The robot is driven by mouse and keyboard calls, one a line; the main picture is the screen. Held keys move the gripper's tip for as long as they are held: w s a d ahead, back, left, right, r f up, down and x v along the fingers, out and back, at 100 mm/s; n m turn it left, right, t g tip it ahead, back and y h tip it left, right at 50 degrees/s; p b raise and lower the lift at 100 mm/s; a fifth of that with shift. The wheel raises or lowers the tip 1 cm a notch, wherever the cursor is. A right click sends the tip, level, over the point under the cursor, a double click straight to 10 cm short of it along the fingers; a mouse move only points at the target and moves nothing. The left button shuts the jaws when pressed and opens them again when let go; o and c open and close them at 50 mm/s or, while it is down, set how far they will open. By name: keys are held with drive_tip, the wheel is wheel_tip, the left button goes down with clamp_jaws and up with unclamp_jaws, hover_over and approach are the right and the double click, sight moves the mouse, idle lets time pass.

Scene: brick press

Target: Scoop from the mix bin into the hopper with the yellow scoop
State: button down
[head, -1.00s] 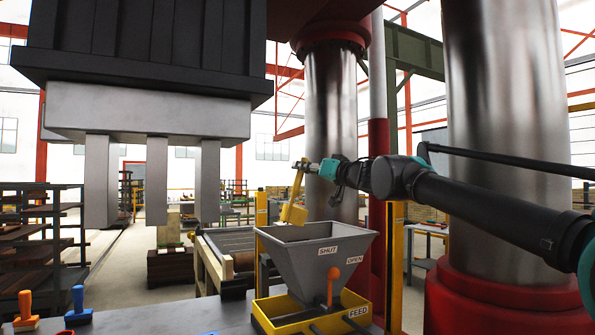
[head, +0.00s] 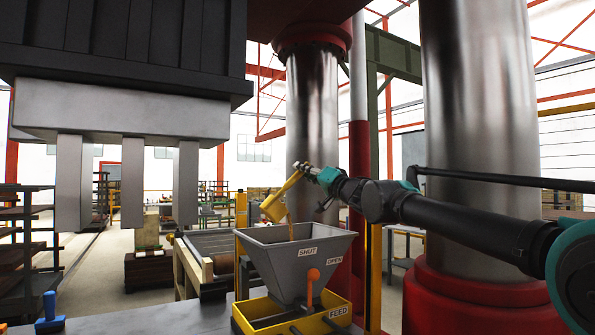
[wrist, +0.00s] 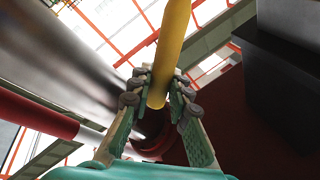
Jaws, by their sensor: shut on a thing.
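The yellow scoop (head: 275,206) hangs tilted above the grey hopper (head: 262,256), its bowl tipped downward. A thin stream of brown mix (head: 290,227) falls from the bowl into the hopper's open top. My gripper (head: 311,171) is shut on the scoop's handle, up and to the right of the bowl. In the wrist view the yellow handle (wrist: 170,50) stands between both fingers of my gripper (wrist: 160,95). The hopper has SHUT and OPEN labels and an orange lever (head: 312,287). I cannot make out the mix bin in these views.
A yellow FEED box (head: 338,312) surrounds the hopper's base. A blue-handled stamp (head: 50,312) stands at the lower left. Large steel columns (head: 470,120) with red bases rise behind my arm. The press head (head: 130,110) hangs at the upper left.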

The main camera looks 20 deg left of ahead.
drive_tip(key=w+d+f+m+t+h, duration=0.3)
drive_tip(key=f+m+t, duration=0.1)
drive_tip(key=m, duration=0.6)
drive_tip(key=w+d+f+m+t+h, duration=0.3)
drive_tip(key=f+m, duration=0.3)
drive_tip(key=m, duration=0.4)
drive_tip(key=shift+w+d+t+h, duration=0.25)
drive_tip(key=shift+d+t+h, duration=0.25)
drive_tip(key=shift+t, duration=0.1)
idle(0.9)
